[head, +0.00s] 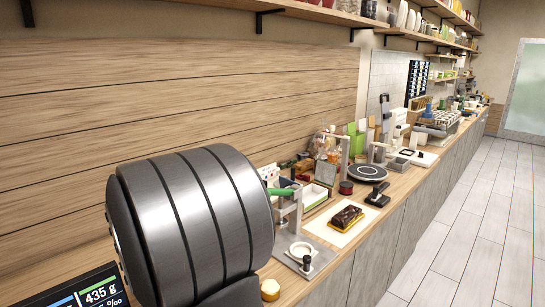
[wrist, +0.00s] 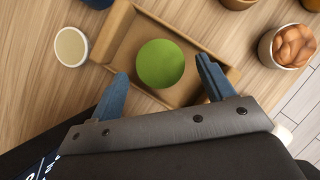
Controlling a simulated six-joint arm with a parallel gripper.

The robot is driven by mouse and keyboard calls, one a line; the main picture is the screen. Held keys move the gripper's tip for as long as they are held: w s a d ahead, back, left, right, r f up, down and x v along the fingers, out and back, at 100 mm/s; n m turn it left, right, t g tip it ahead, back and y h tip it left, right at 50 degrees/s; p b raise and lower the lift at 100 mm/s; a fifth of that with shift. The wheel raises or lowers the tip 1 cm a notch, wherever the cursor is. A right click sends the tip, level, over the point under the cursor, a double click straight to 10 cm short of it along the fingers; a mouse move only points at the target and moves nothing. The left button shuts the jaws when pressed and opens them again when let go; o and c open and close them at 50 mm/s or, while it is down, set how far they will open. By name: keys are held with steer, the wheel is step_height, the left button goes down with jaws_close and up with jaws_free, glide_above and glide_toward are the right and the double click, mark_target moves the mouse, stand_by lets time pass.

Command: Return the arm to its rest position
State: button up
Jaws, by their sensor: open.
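My gripper (wrist: 166,86) shows in the wrist view with its two blue fingers spread wide apart. Nothing is held between them. Below the fingers is a tan open tray (wrist: 113,42) with a round green item (wrist: 160,63) inside it. The green item appears between the fingers in the picture; the height gap cannot be told. In the head view a large dark ribbed cylinder fills the lower left, and the gripper is not visible there.
A cream-topped round container (wrist: 71,46) stands left of the tray, and a bowl of brown pieces (wrist: 290,46) stands right. In the head view a crowded counter (head: 395,208) runs along the wall, holding a chocolate-topped cake (head: 346,217) and a black round plate (head: 368,172). Shelves hang above.

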steer(key=shift+x, duration=1.1)
steer(key=r, duration=0.3)
steer(key=d+r, duration=0.1)
steer(key=r, duration=0.1)
steer(key=d+r, duration=0.6)
steer(key=d, duration=0.5)
steer(key=w+d+m+g+h, duration=0.1)
steer(key=w+d+m, duration=0.3)
steer(key=d, duration=1.1)
steer(key=w+d+m+h, duration=0.3)
steer(key=w+d+m, duration=0.2)
steer(key=w+d, duration=0.5)
steer(key=shift+w+d+r+g, duration=0.2)
steer(key=shift+d+r+g, duration=0.2)
steer(key=shift+d, duration=2.55)
